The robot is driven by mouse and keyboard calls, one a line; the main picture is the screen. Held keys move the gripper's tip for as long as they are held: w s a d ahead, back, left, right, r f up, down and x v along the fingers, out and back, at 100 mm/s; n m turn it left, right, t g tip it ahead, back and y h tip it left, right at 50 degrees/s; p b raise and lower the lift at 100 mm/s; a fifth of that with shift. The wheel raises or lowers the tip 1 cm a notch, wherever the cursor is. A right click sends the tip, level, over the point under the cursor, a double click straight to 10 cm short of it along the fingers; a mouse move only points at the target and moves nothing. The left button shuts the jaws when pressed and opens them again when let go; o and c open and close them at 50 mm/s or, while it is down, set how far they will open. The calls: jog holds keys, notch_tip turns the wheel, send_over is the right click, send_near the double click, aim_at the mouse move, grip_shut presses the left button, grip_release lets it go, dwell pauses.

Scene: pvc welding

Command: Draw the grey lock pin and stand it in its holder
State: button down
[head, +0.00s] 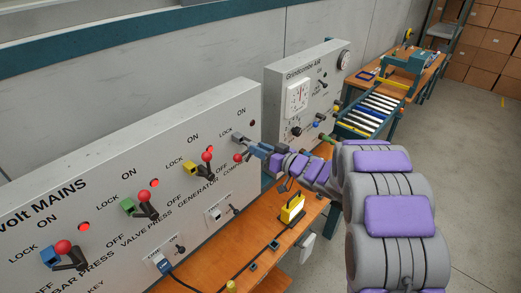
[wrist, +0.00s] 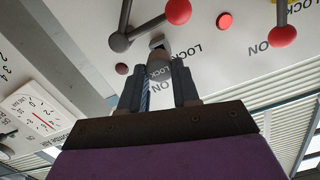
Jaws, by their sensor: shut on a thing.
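The grey lock pin (wrist: 160,73) is between the two fingers of my gripper (wrist: 159,82) in the wrist view, and the gripper is shut on it. It is close to the panel face, below the small grey lock block (wrist: 157,42). I cannot tell whether its tip is still inside the block. In the head view, my gripper (head: 258,149) is at the right end of the large panel (head: 130,140), by the grey lock block (head: 237,137) and the red-knobbed compressor lever (head: 239,158). The pin is too small to make out there. I cannot identify its holder for certain.
More red-knobbed levers stick out beside blue (head: 50,256), green (head: 128,206) and yellow (head: 189,168) lock blocks. A second panel (head: 305,90) stands to the right. The wooden bench (head: 262,235) below holds a yellow lamp-like box (head: 292,209) and a dark cable.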

jog(key=shift+p+x, duration=1.05)
jog(key=shift+x, duration=0.85)
jog(key=c, duration=0.8)
grip_release()
jog(key=shift+r, duration=0.15)
jog(key=shift+o, duration=0.2)
jog(key=v, duration=1.7)
jog(key=shift+d+b, duration=0.2)
jog(key=shift+b, duration=0.2)
